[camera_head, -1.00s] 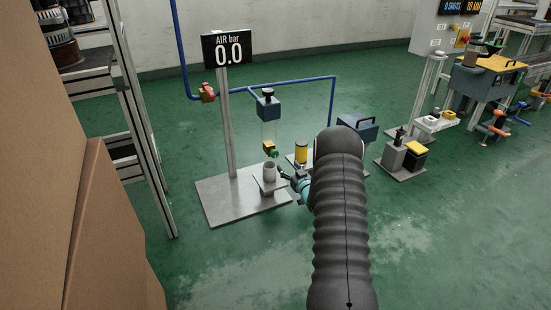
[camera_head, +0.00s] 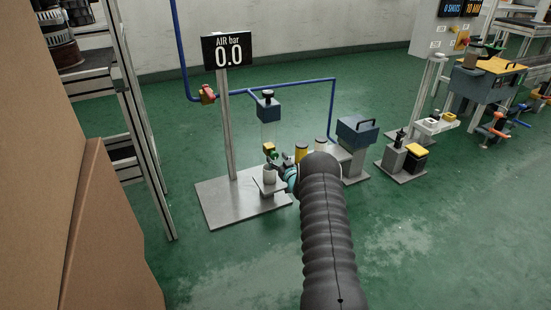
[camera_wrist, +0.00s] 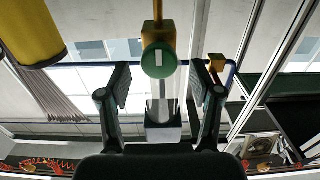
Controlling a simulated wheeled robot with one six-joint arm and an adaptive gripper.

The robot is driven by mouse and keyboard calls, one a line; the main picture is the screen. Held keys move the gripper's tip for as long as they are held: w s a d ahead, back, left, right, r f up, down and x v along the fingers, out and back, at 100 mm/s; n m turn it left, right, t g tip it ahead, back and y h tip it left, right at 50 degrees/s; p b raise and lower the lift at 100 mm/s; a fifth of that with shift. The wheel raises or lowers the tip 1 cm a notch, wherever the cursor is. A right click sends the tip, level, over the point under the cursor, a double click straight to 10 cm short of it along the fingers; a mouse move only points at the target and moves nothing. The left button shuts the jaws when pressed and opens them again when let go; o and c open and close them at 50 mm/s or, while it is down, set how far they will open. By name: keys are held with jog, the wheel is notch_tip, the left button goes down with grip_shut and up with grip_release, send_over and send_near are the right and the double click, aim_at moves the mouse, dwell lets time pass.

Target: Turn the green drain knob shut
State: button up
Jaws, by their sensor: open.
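The green drain knob (camera_wrist: 159,60) shows in the wrist view as a round green disc with a white bar across it. It sits at the end of a yellow fitting (camera_wrist: 158,34). My gripper (camera_wrist: 164,84) is open, with one finger on each side of the knob's line and a gap to both. Whether the fingertips reach as far as the knob is hard to tell. In the head view the knob (camera_head: 273,155) is small, below the filter unit (camera_head: 267,111). My gripper (camera_head: 280,161) is close to it there, partly hidden behind my arm.
A yellow cylinder (camera_head: 302,152) is just right of the knob; a yellow body (camera_wrist: 28,30) also shows in the wrist view. The AIR display (camera_head: 228,50) reads 0.0 bar.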

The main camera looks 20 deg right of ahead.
jog(key=shift+w, duration=0.9)
jog(key=c, duration=1.1)
